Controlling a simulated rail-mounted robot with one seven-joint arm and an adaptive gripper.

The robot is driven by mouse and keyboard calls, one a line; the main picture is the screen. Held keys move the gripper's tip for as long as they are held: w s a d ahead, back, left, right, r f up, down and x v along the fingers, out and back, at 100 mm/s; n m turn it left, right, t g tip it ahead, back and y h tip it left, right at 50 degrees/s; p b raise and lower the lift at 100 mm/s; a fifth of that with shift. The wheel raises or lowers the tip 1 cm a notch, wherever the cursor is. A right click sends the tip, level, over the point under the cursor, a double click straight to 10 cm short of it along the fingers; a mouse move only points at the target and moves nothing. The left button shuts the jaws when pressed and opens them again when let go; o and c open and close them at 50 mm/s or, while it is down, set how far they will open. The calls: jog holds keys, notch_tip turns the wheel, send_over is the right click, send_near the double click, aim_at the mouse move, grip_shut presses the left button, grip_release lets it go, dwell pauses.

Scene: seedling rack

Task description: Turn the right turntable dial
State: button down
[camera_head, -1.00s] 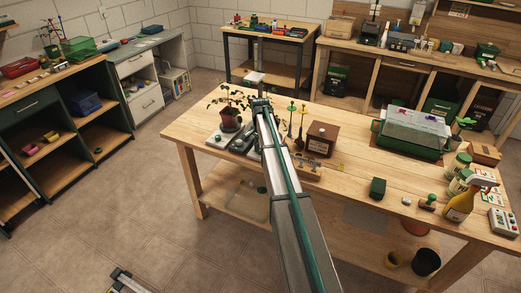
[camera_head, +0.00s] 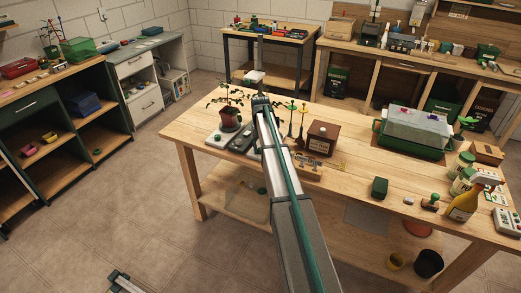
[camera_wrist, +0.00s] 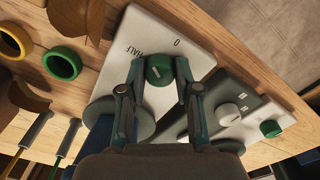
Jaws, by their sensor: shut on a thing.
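In the wrist view my gripper (camera_wrist: 160,64) is shut on a small green dial (camera_wrist: 159,74). Its two fingertips press on opposite sides of the dial. The dial has a pale mark on top and sits on a white plate (camera_wrist: 203,57) printed "HALF" and "0". A grey round disc (camera_wrist: 103,108) lies beside it, partly hidden by the left finger. In the head view my arm hides the dial and most of my gripper.
In the head view a potted plant (camera_head: 230,122), a brown box (camera_head: 322,138) and a covered green tray (camera_head: 411,148) stand on the wooden bench (camera_head: 345,185).

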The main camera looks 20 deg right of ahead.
jog(key=n, duration=0.6)
jog(key=shift+b, duration=0.4)
jog(key=shift+n, duration=0.4)
jog(key=c, duration=0.8)
grip_release()
jog(key=shift+r, duration=0.1)
notch_tip(320, 180, up, 12)
